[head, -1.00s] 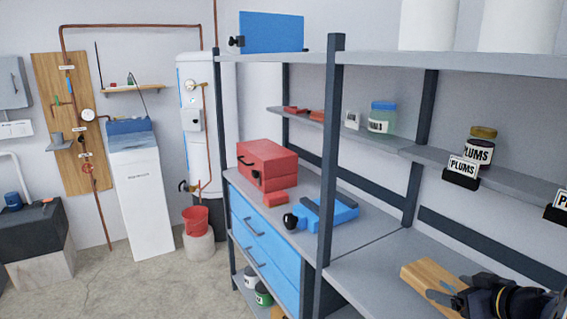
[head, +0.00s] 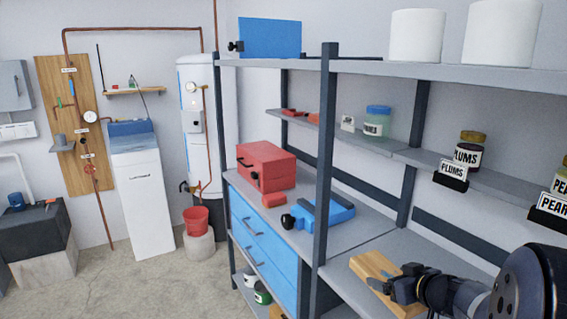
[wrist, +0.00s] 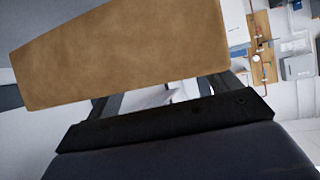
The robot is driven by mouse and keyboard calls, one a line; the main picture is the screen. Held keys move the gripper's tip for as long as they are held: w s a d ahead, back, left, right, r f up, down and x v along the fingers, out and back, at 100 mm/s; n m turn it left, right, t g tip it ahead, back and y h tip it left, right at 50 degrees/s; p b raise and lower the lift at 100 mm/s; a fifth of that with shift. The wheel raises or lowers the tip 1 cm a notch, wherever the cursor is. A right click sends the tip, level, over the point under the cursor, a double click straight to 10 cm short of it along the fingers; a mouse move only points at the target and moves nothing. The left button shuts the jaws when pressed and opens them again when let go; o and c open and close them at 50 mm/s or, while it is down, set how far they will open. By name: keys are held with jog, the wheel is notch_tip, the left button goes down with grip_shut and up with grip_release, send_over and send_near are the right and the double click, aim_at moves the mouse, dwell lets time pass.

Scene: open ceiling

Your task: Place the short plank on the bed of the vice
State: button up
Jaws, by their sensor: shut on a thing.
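The short plank (head: 372,268), a light wooden block, is held by my gripper (head: 392,283) at the lower right of the head view, in front of the grey bench top. In the wrist view the plank (wrist: 125,55) spans the upper part, across the fingers of my gripper (wrist: 160,92). The gripper is shut on the plank. The blue vice (head: 322,211) stands on the bench left of the plank, behind a dark shelf post. Its round black handle (head: 288,221) faces left. The plank and the vice are apart. The post hides part of the vice.
The dark post (head: 325,150) stands between the plank and the vice in the picture. A shelf above holds jars, including the plums jar (head: 468,150). Grey bench (head: 345,252) is bare near the plank.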

jog(key=a+f+p, duration=0.1)
jog(key=a+f, duration=0.4)
jog(key=a, duration=0.5)
jog(key=shift+w+a+f, duration=0.3)
jog(key=shift+w+a, duration=0.05)
jog(key=shift+a, duration=0.05)
